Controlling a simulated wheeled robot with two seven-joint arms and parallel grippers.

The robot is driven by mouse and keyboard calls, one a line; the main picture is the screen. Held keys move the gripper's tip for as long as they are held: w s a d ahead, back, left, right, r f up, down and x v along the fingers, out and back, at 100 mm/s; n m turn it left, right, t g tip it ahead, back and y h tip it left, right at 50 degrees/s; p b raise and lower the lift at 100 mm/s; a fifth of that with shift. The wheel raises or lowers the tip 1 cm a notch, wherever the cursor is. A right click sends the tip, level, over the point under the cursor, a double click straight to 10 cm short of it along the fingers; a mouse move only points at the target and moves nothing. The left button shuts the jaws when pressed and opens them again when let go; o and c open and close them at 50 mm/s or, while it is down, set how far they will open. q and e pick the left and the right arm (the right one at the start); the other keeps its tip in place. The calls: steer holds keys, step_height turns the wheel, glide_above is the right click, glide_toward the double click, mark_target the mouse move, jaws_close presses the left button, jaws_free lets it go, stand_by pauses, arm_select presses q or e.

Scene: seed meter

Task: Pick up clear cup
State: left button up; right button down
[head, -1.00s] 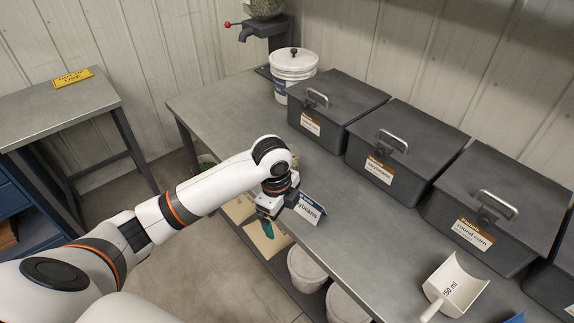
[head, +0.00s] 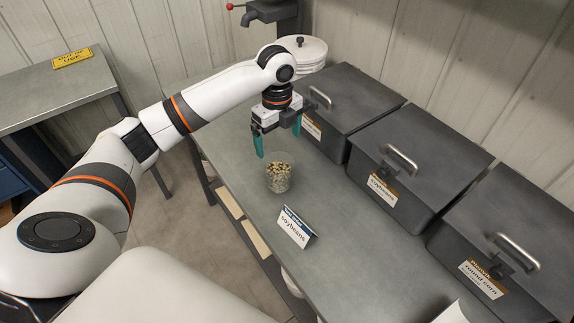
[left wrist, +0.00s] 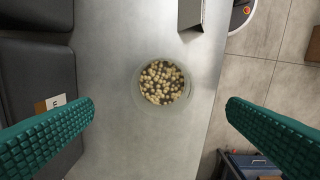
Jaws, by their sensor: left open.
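The clear cup (head: 280,177) stands upright on the grey workbench and holds a mix of pale and dark seeds. It also shows in the left wrist view (left wrist: 163,84), seen from above, midway between the fingers and ahead of them. My left gripper (head: 279,144) is open, its teal fingers spread, above and just behind the cup in the head view. The fingers do not appear to touch the cup. Both fingers show in the left wrist view (left wrist: 160,118) with nothing between their tips. My right gripper is not in view.
A soybeans sign (head: 296,228) stands just in front of the cup. Dark lidded bins (head: 420,160) line the back of the workbench (head: 345,240), close to my gripper. A white bucket (head: 303,52) stands behind the arm. The bench's near edge lies left of the cup.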

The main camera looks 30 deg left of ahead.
mark_target(279, 167)
arm_select(q)
steer(key=f, duration=0.2)
steer(key=f+p, duration=0.1)
steer(key=f, duration=0.3)
steer(key=shift+s+f, duration=0.15)
steer(key=shift+s, duration=0.2)
step_height(279, 167, down, 4)
steer(key=shift+w+r+p, duration=0.1)
steer(key=shift+r+p, duration=0.1)
steer(key=shift+p, duration=0.75)
steer(key=shift+f, duration=0.55)
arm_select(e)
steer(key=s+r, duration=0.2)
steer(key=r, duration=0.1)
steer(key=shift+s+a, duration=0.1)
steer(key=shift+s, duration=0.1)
arm_select(q)
steer(key=shift+c, duration=1.1)
steer(key=c, duration=1)
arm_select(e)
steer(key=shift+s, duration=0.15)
